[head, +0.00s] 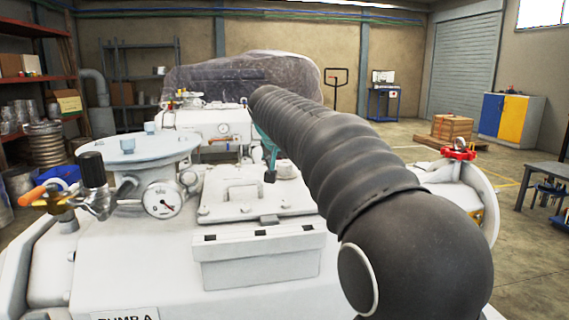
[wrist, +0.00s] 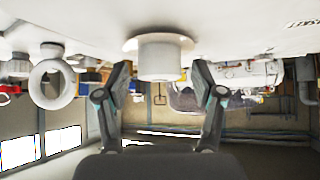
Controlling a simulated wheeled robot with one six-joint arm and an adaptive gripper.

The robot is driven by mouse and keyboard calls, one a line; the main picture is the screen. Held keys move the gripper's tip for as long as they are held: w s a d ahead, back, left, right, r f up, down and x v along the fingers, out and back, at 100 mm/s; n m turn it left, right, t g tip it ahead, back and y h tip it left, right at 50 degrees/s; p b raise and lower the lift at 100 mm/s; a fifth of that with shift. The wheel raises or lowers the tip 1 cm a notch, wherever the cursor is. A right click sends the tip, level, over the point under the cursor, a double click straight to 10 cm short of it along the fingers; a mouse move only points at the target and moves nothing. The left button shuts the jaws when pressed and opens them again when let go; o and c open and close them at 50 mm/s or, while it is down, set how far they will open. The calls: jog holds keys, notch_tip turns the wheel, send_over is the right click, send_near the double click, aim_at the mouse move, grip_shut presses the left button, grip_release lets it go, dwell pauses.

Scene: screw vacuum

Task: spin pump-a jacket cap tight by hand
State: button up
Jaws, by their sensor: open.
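The wrist view appears upside down. In it, a white round cap (wrist: 160,58), which looks like the jacket cap, sits on a wider pale collar on a white surface. My gripper (wrist: 161,72) is open, with one finger on each side of the cap. A gap shows between each finger and the cap. In the head view, pump A (head: 110,265) fills the lower left, its name plate cut off at the bottom edge. The cap cannot be made out there, and my arm hides most of my gripper.
On pump A stand a gauge (head: 162,199), a round flange (head: 135,148), a black knob (head: 92,169) and an orange-handled valve (head: 33,194). A red handwheel (head: 458,153) is at right. Another white machine (head: 200,122) stands behind.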

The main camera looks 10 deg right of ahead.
jog(key=v, duration=1.1)
jog(key=shift+s+r, duration=0.25)
jog(key=shift+r, duration=0.05)
jog(key=shift+a, duration=0.2)
jog(key=w+a+n+h, duration=0.25)
jog(key=a+n, duration=0.35)
jog(key=n, duration=1)
jog(key=w+d+f+n, duration=0.1)
jog(key=d+f+n, duration=0.2)
jog(key=n, duration=0.2)
jog(key=w+d+f+n+g, duration=0.1)
jog(key=w+d+f+n, duration=0.1)
jog(key=n, duration=0.3)
jog(key=w+d+f+n+g, duration=0.1)
jog(key=w+d+f+n, duration=0.1)
jog(key=d+f+n, duration=0.1)
jog(key=shift+w+d+f+n+h, duration=0.2)
jog(key=shift+d+n, duration=0.15)
jog(key=shift+n, duration=0.25)
jog(key=shift+w+d+f+n+h, duration=0.15)
jog(key=shift+d+n, duration=0.2)
jog(key=shift+n, duration=0.25)
jog(key=shift+s, duration=0.15)
